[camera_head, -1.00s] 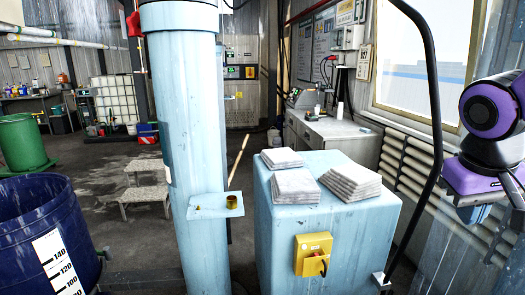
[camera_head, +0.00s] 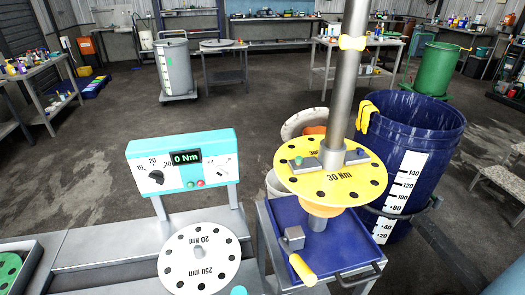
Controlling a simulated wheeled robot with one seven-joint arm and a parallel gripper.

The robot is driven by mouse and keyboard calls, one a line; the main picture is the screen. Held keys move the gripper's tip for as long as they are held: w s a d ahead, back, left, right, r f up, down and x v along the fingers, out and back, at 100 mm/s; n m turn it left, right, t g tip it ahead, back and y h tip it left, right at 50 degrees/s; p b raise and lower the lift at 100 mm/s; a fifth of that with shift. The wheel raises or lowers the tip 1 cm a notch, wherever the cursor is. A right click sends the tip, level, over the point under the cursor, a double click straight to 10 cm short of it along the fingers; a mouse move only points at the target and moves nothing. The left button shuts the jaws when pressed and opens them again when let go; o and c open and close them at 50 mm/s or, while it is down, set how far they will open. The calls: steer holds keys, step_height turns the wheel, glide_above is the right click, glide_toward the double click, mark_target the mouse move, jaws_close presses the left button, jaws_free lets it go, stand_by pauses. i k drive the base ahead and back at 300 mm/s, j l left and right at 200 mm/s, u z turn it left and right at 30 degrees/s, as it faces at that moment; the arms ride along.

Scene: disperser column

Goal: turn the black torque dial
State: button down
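A black dial (camera_head: 157,177) is on the left of a light blue control panel (camera_head: 215,150), among the marks 10, 20 and 30. It is small, and I cannot tell clearly which mark it points to. The panel's display (camera_head: 187,157) reads 0 Nm. My gripper is not in view.
A white disc (camera_head: 199,258) marked 20 Nm lies in front of the panel. Right of it, a yellow disc (camera_head: 330,198) marked 30 Nm surrounds a grey shaft above a blue tray (camera_head: 345,235). A blue drum (camera_head: 420,125) stands behind.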

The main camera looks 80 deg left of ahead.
mark_target(156, 176)
steer(key=u, duration=3.05)
steer(key=i+l+z, duration=0.1)
steer(key=l, duration=0.25)
steer(key=i+l, duration=0.15)
steer(key=l, duration=0.15)
steer(key=i+l+z, duration=0.15)
steer(key=l, duration=0.2)
steer(key=i+l+z, duration=0.1)
steer(key=l, duration=0.2)
